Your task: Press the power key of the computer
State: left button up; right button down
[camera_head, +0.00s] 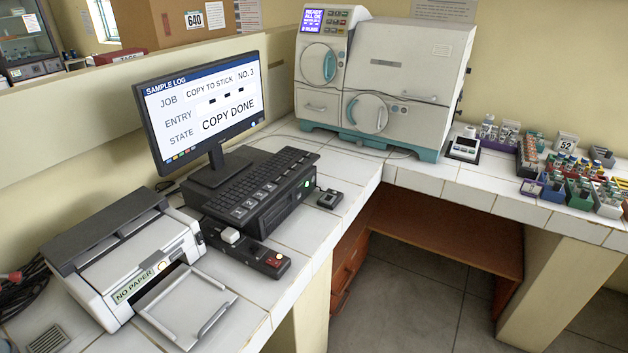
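The computer's monitor (205,105) stands on the white tiled counter at the left. Its lit screen reads "SAMPLE LOG", job "COPY TO STICK NO. 3", state "COPY DONE". A black keyboard (258,180) with several larger numbered keys lies on top of a low black computer case (285,205). A small green light or key (307,184) shows on the case's right end; I cannot tell which it is. A black strip in front carries a white block (230,235) and a red button (274,258). No key is clearly labelled as power. Neither gripper is in view.
A printer (135,255) marked "NO PAPER" stands front left, its tray (185,305) sticking out. A small black box (330,198) lies right of the case. A large white machine (385,85) stands in the corner. Racks of vials (580,190) crowd the right counter.

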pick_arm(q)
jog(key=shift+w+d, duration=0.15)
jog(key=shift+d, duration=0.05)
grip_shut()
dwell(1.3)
